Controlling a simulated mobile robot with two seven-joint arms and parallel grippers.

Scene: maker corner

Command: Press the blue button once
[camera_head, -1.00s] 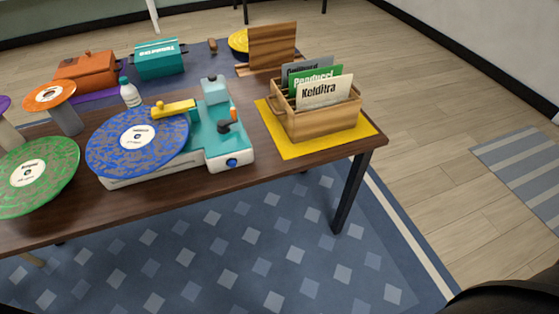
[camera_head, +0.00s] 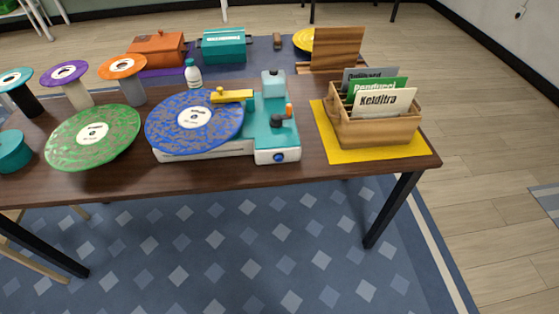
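The blue button (camera_head: 279,157) is a small round knob on the white front face of the teal and white record player (camera_head: 270,138). The player stands near the front edge of the wooden table. A blue speckled record (camera_head: 192,122) lies on the player, with a yellow arm (camera_head: 232,96) above its right part. The button is unobstructed in the head view. Neither of my grippers shows in the head view.
A green record (camera_head: 92,137) lies left of the player. A wooden crate (camera_head: 375,131) with sleeves stands on a yellow mat (camera_head: 338,146) at right. Stands with small discs, a white bottle (camera_head: 193,75) and boxes are behind. The floor in front is clear.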

